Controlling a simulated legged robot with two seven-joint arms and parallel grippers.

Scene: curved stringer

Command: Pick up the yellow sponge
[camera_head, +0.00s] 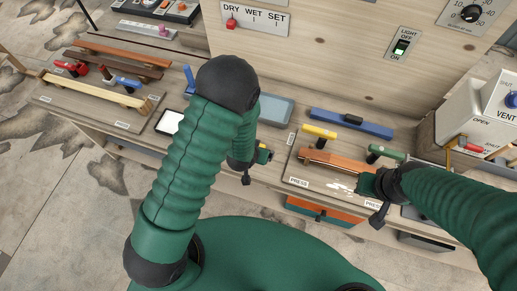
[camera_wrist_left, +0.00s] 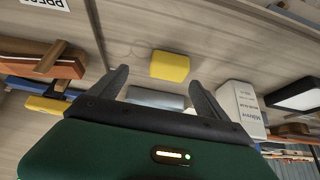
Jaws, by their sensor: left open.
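The yellow sponge (camera_wrist_left: 170,66) is a small block on the wooden bench in the left wrist view. It lies ahead of my left gripper (camera_wrist_left: 160,80), whose two dark fingers are spread wide, with nothing held. The sponge appears just beyond the fingertips, near the middle of the gap. In the head view, my arm hides most of the left gripper, and a small yellow patch (camera_head: 264,155) shows beside it; I cannot tell surely that it is the sponge. My right gripper (camera_head: 366,185) is over the bench at the right, by a press label; its fingers are unclear.
A grey cylinder (camera_wrist_left: 155,98) shows between the left fingers. A white box with print (camera_wrist_left: 240,105) stands to their right. An orange-brown wooden piece (camera_head: 338,162), a yellow-handled tool (camera_head: 319,132) and a blue bar (camera_head: 350,123) lie on the bench's right side.

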